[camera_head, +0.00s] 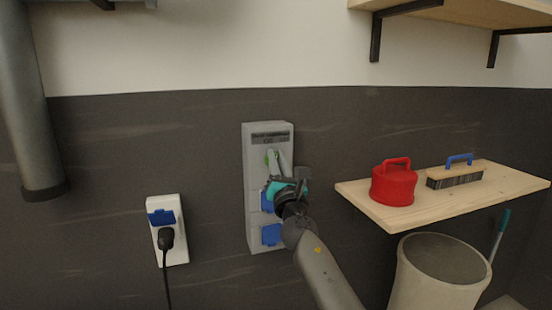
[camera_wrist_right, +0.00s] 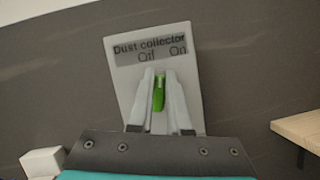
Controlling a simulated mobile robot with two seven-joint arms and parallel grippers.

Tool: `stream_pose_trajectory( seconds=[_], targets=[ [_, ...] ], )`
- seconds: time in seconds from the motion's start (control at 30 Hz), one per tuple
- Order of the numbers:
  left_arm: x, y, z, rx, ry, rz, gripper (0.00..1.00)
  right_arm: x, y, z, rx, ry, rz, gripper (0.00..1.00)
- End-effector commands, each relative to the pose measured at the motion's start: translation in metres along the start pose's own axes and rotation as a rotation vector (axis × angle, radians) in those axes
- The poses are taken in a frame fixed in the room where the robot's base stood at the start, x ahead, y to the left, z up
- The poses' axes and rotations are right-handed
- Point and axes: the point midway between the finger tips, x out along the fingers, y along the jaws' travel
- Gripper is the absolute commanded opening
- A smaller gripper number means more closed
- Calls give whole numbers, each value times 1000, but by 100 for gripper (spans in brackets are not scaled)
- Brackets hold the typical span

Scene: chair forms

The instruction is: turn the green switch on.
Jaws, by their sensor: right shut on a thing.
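The green switch (camera_wrist_right: 158,93) sits on a grey wall box labelled "Dust collector" (camera_wrist_right: 122,73), with "Off" on the left and "On" on the right above it. In the right wrist view the switch stands between the two fingers of my right gripper (camera_wrist_right: 160,98), which is shut on it. The switch's lower part is hidden by the gripper. In the head view the box (camera_head: 253,206) is on the dark wall, and my right gripper (camera_head: 276,162) covers most of the switch (camera_head: 268,157). My left gripper is not in view.
Blue socket covers (camera_head: 271,235) are lower on the box. A white outlet (camera_head: 182,243) with a black plug (camera_head: 165,238) is to the left. A wooden shelf (camera_head: 510,180) at right holds a red container (camera_head: 393,184) and a brush (camera_head: 455,176). A bin (camera_head: 410,285) stands below.

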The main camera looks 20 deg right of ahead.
Motion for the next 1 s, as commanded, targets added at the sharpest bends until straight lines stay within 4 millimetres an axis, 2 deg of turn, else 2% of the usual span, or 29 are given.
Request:
stream_pose_trajectory(
  seconds=[0.57, 1.0],
  targets=[
    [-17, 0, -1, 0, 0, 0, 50, -2, -5, -6, 511, 11, -214, 0],
    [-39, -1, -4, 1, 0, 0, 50, -3, -8, -9, 891, 12, -374, 0]
  ],
)
